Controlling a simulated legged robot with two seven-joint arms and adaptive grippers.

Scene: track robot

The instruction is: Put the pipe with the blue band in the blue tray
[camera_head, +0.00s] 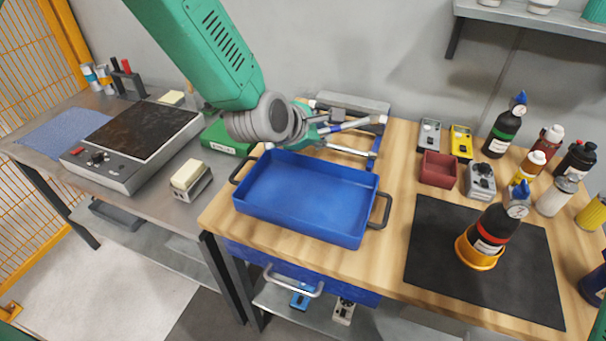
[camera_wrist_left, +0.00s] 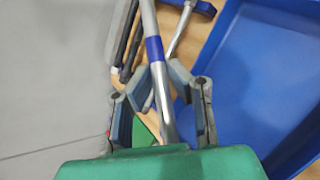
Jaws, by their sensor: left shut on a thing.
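The pipe with the blue band (camera_head: 357,123) is a silver tube held by my left gripper (camera_head: 322,130), behind the back edge of the blue tray. In the left wrist view the blue band (camera_wrist_left: 154,49) shows just beyond the fingers, and the gripper (camera_wrist_left: 155,92) is shut around the pipe. The blue tray (camera_head: 305,195) is empty and has a dark handle at each end. It fills the right side of the left wrist view (camera_wrist_left: 262,75), beside the pipe. My right gripper is not in view.
Another silver pipe (camera_head: 350,151) lies on a blue rack behind the tray. A black mat (camera_head: 430,255) with a bottle in a yellow ring, a red bin (camera_head: 437,168) and several bottles stand to the right. A hotplate (camera_head: 135,150) is on the left bench.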

